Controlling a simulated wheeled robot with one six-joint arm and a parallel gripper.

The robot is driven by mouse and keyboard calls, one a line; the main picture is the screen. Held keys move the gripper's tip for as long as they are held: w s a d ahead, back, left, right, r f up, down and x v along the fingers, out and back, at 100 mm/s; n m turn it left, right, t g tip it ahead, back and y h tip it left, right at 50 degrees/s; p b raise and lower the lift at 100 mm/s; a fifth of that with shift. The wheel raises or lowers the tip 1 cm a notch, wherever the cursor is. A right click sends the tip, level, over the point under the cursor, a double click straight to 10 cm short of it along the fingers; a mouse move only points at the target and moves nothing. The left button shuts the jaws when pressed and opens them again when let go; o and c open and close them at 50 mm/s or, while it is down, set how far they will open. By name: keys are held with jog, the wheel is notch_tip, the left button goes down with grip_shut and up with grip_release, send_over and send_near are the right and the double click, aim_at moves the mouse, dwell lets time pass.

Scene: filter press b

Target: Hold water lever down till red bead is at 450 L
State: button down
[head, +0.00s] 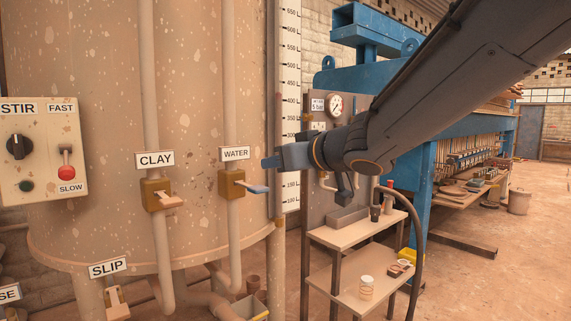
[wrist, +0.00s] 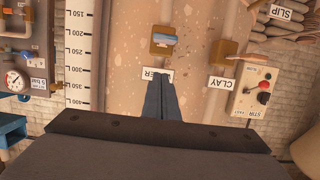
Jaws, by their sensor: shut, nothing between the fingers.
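The water lever (head: 257,189) is a short blue handle on a brass-coloured valve (head: 231,184) under the WATER sign (head: 235,153). It sticks out roughly level. In the wrist view, which is upside down, the lever (wrist: 165,40) shows beyond the fingertips. My gripper (head: 268,162) is shut and empty, above the lever and apart from it. Its fingers (wrist: 165,84) cover part of the WATER sign in the wrist view. The litre scale (head: 291,75) stands right of the lever; my gripper hides part of it. I cannot make out the red bead for certain.
The clay lever (head: 172,200) is left of the water lever, and the slip lever (head: 117,303) lower left. A stir box (head: 40,150) hangs at far left. A shelf trolley (head: 345,233) and blue press (head: 420,185) stand to the right.

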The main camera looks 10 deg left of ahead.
aim_at(249, 186)
jog(key=shift+w+a+f+b, duration=0.15)
jog(key=shift+w+a+f, duration=0.2)
jog(key=shift+f, duration=0.45)
jog(key=shift+w+a+f+b, duration=0.1)
jog(key=shift+w+a+f, duration=0.25)
jog(key=shift+f, duration=0.45)
jog(key=shift+w+a+f+b, duration=0.2)
jog(key=shift+a+f, duration=0.25)
jog(key=shift+f, duration=0.35)
